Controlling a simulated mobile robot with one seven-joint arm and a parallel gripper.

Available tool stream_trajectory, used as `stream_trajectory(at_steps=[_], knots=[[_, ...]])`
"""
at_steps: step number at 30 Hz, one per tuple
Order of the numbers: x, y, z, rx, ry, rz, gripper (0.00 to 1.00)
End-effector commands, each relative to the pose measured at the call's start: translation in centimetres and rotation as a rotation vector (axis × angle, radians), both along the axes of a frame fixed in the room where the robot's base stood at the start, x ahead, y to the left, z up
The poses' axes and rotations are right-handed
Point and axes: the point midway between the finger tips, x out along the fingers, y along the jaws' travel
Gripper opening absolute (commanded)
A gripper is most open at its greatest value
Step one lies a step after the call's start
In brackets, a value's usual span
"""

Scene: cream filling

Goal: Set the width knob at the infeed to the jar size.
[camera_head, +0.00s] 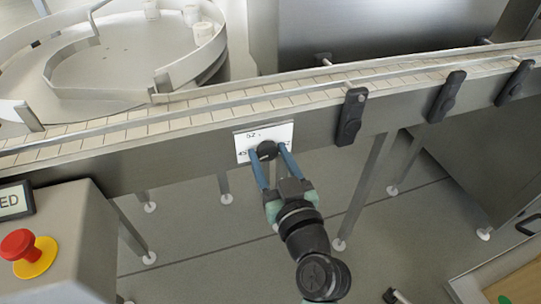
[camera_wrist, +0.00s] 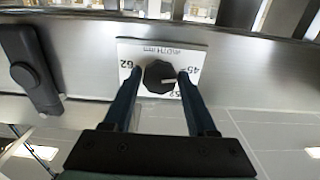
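The width knob (camera_head: 266,150) is a round black dial on a white plate (camera_head: 284,131) on the conveyor's side. In the wrist view the knob (camera_wrist: 153,70) has a white pointer line facing right, toward the 45 mark. The plate (camera_wrist: 150,47) looks upside down there, with 62 at left, 45 at right and 52 at lower right, partly covered by a finger. My gripper (camera_head: 268,150) has its blue fingers on either side of the knob. A narrow gap seems to show beside the knob, so the fingers look open around it. Contact is hard to judge.
Black clamps (camera_head: 351,117) stick out along the conveyor (camera_head: 190,118) to the right. A grey box with a red emergency button (camera_head: 18,244) stands at lower left. A round turntable (camera_head: 125,60) holding a few white jars (camera_head: 203,33) is behind the belt. Floor below is open between conveyor legs.

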Motion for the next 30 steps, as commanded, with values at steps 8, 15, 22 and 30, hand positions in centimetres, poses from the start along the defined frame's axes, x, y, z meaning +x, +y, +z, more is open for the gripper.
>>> stream_trajectory(at_steps=[8,15,22,30], knots=[[-0.03,-0.02,0.00,0.000,0.000,0.000,0.05],[-0.03,-0.02,-0.01,0.010,0.003,0.000,0.00],[-0.04,-0.03,0.01,0.089,0.029,0.000,0.00],[-0.04,-0.04,0.05,0.294,0.096,-0.001,0.00]])
